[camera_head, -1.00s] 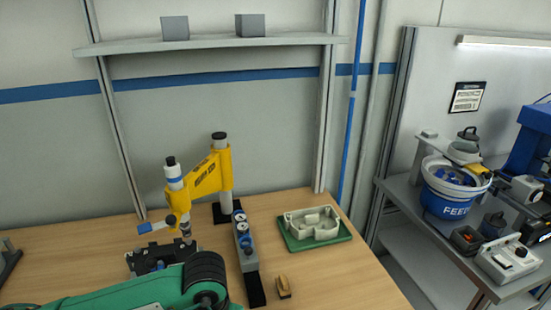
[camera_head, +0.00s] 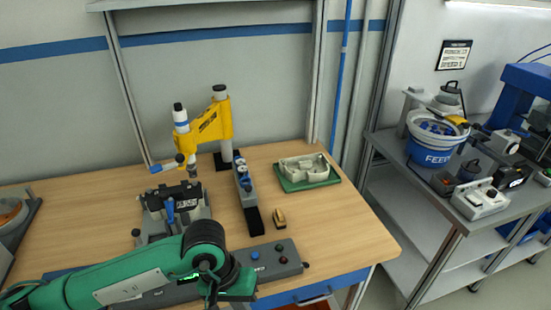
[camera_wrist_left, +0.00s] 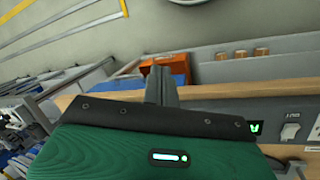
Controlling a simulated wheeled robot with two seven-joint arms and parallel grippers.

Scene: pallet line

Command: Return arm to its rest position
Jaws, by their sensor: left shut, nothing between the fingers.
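My left arm (camera_head: 130,284), green with black joints, comes in from the left and bends over the front of the wooden bench (camera_head: 340,228). In the head view its gripper is not clearly seen past the wrist. In the left wrist view my left gripper (camera_wrist_left: 160,76) shows as two grey fingers closed together with nothing between them. They point out past the bench edge, over the floor side. My right arm and gripper are in neither view.
A yellow press (camera_head: 208,124) and a black-and-grey fixture (camera_head: 178,208) stand behind the arm. A grey button box (camera_head: 275,262) lies beside the wrist. A green tray (camera_head: 310,183) holds a pale casting. A blue feeder bucket (camera_head: 430,152) stands on the right-hand bench.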

